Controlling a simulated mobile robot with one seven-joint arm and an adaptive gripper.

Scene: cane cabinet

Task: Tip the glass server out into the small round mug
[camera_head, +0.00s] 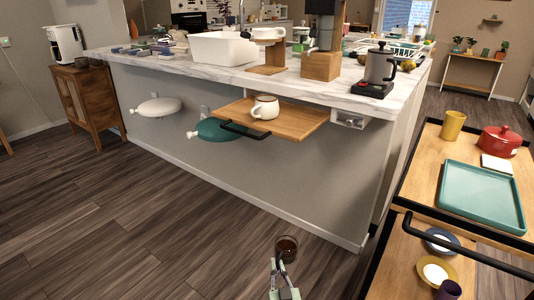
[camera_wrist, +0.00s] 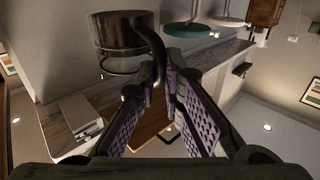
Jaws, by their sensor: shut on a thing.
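The glass server (camera_head: 287,249) is a clear vessel with dark brown contents, low in the middle of the head view above the floor. My gripper (camera_head: 284,273) is shut on its black handle, just below it in the picture. In the wrist view the server (camera_wrist: 122,42) shows large at upper left, and the dark handle runs down between my gripper's fingertips (camera_wrist: 163,75). A small round cream mug (camera_head: 265,107) stands upright on a wooden tray-like shelf (camera_head: 295,118) at the counter's side. The server is well apart from the mug. The mug's inside is hardly visible.
A cart (camera_head: 420,185) with a yellow mug (camera_head: 453,125), red pot (camera_head: 499,141) and teal tray (camera_head: 480,194) stands right. Floor between is clear.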

